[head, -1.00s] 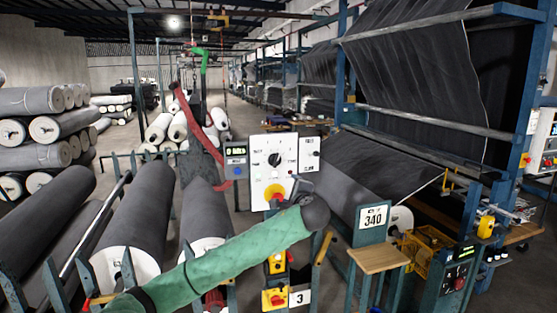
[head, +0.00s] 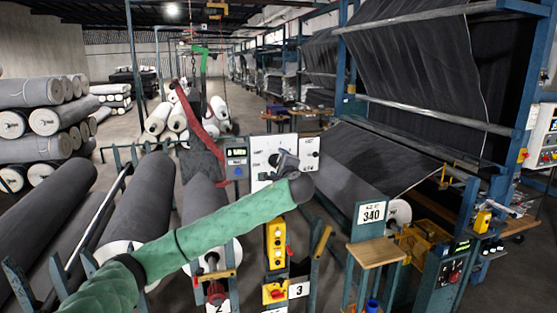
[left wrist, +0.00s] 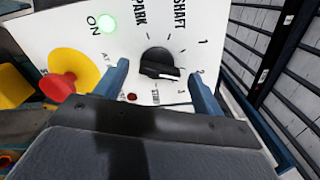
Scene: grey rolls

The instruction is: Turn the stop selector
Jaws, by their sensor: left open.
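The stop selector (left wrist: 158,62) is a black round knob with a raised bar, on a white panel (left wrist: 205,18). In the left wrist view a white line on its bar points right, toward the printed 2 and 3. My left gripper (left wrist: 160,72) is open, with one blue finger on each side of the knob. I cannot tell whether the fingers touch it. In the head view my left gripper (head: 287,160) is in front of the panel (head: 258,148) and hides most of the knob. My right gripper is not in view.
A green lamp (left wrist: 106,23) is lit above a red mushroom button on a yellow base (left wrist: 70,72), left of the knob. A small red light (left wrist: 132,97) is below the knob.

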